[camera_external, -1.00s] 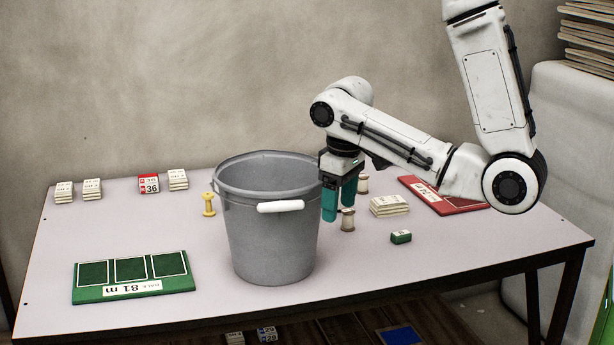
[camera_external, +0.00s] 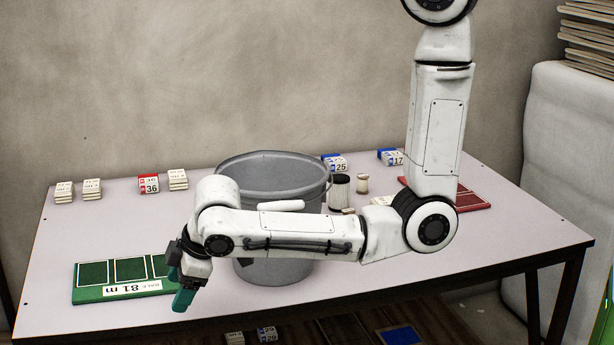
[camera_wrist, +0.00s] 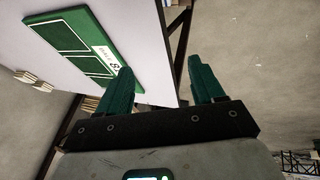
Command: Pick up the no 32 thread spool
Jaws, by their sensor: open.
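No spool shows a readable number 32. In the external view, a dark and white spool (camera_external: 340,190) stands right of the bucket, with a small pale spool (camera_external: 362,184) just right of it. The yellow spool seen earlier left of the bucket is hidden behind my arm. My gripper (camera_external: 180,278) is at the front left of the table, far from the visible spools, beside the green board's right end. In the wrist view, my gripper (camera_wrist: 160,70) has its teal fingers apart with nothing between them, across the table edge.
A grey bucket (camera_external: 270,172) stands mid-table behind my forearm. The green board (camera_external: 95,293) lies at front left, a red board (camera_external: 475,198) at right. Card stacks (camera_external: 92,189) line the back left; blue-topped packs labelled 25 (camera_external: 336,163) and 17 (camera_external: 392,157) are at the back.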

